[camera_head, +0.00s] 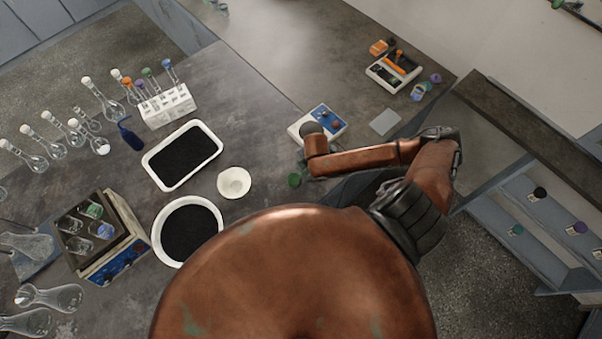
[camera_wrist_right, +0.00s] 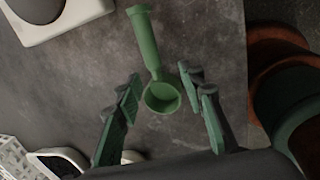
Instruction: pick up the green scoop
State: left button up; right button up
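The green scoop (camera_wrist_right: 160,94) lies on the dark grey tabletop in the right wrist view, its handle toward the top and its round cup nearer me. My right gripper (camera_wrist_right: 162,78) is open, with one finger on each side of the scoop's cup. Gaps show between both fingers and the scoop, so it looks unheld. In the head view my right arm reaches left over the table and largely hides this spot. A small green shape shows below its end; I cannot tell whether it is the scoop. My left gripper is not in view.
A white device with a blue panel (camera_head: 326,119) stands close by. A white bowl (camera_head: 234,182), a round white dish of black grains (camera_head: 217,212) and a rectangular white tray (camera_head: 213,132) lie left. The table edge (camera_wrist_right: 245,60) is right of the scoop in the wrist view.

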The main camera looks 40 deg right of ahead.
aim_at(302, 174)
jog(key=f, duration=0.1)
jog(key=w+f, duration=0.1)
jog(key=shift+w+a+f, duration=0.15)
jog(key=shift+a+f, duration=0.05)
jog(key=shift+f, duration=0.75)
jog(key=c, duration=0.7)
grip_shut()
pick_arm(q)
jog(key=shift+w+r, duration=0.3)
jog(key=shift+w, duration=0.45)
